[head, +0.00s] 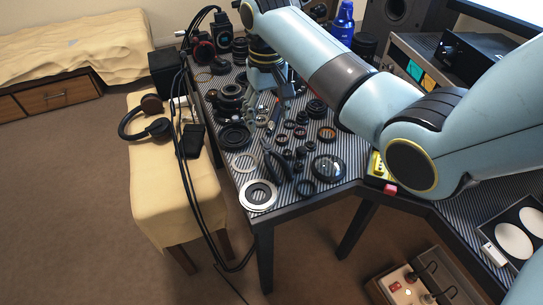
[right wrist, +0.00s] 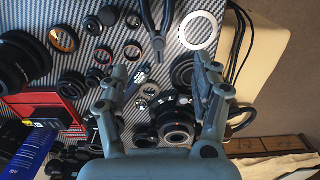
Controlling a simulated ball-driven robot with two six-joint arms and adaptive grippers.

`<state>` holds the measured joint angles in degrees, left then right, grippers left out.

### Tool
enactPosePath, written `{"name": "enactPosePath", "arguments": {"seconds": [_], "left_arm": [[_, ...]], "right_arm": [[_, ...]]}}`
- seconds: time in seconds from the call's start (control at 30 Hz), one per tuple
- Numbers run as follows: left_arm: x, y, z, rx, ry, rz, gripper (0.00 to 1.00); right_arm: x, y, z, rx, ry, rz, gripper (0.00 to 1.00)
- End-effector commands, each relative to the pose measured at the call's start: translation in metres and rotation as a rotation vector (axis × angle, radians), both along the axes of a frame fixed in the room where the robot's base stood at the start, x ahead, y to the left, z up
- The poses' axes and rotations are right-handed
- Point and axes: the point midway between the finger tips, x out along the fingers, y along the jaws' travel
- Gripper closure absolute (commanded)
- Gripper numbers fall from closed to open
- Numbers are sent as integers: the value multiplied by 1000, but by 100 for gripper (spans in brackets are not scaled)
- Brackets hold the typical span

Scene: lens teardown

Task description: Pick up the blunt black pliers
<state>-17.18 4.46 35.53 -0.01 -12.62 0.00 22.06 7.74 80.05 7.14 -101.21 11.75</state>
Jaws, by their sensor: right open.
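The black pliers (head: 277,165) lie on the striped table top, handles spread toward the near edge. In the right wrist view the pliers (right wrist: 157,40) are at the top centre, with the handle ends cut off by the frame edge. My right gripper (head: 271,98) hangs over the middle of the table, farther back than the pliers. In the right wrist view my right gripper (right wrist: 160,68) has its fingers wide apart with nothing held between them. The pliers lie beyond the fingertips. My left gripper is not in view.
Lens rings and small parts crowd the table around the pliers. A pale ring (head: 258,195) and a dark glass disc (head: 328,168) lie near the front edge. A camera body (right wrist: 176,122) sits below the gripper. Headphones (head: 150,118) rest on the draped bench at left.

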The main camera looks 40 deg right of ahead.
Motion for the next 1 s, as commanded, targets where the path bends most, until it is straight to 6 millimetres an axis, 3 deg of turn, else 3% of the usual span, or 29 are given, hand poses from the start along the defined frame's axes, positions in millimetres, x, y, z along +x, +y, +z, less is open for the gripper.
{"name": "enactPosePath", "arguments": {"seconds": [0.07, 0.3, 0.53, 0.8, 1.0], "left_arm": [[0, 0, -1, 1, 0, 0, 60], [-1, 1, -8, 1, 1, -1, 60], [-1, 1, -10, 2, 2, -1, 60], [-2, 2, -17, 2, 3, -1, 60], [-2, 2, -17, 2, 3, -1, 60]], "right_arm": [[4, 0, -2, 3, 9, -6, 35], [3, 0, -41, 5, 11, -8, 35], [2, -1, -61, 4, 9, -7, 35], [-2, -2, -101, 4, 9, -6, 35], [-1, -3, -104, 4, 6, -6, 35]]}}
